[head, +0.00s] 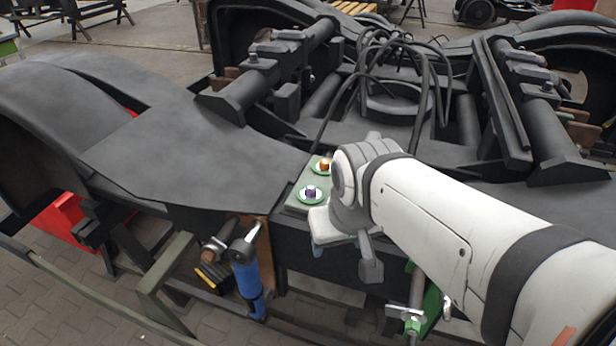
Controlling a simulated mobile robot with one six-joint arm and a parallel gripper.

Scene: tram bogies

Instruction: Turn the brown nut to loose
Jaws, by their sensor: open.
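The brown nut (324,165) looks orange-brown and sits on a green and white round disc on a pale plate (297,203) on top of the bogie frame. A purple nut (311,191) sits on a similar disc in front of it, slightly left. My gripper (344,247) is open, at the end of my white arm. It is in front and to the right of both nuts, apart from the brown nut. My wrist hides the right part of the plate and whatever lies behind it. No thing shows between the jaws.
The dark bogie frame (195,155) fills the middle, with cables (395,60) and beams rising behind the plate. A blue cylinder (247,283) and a bolt hang at the front. A green metal railing (165,270) runs at lower left. The space above the nuts is clear.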

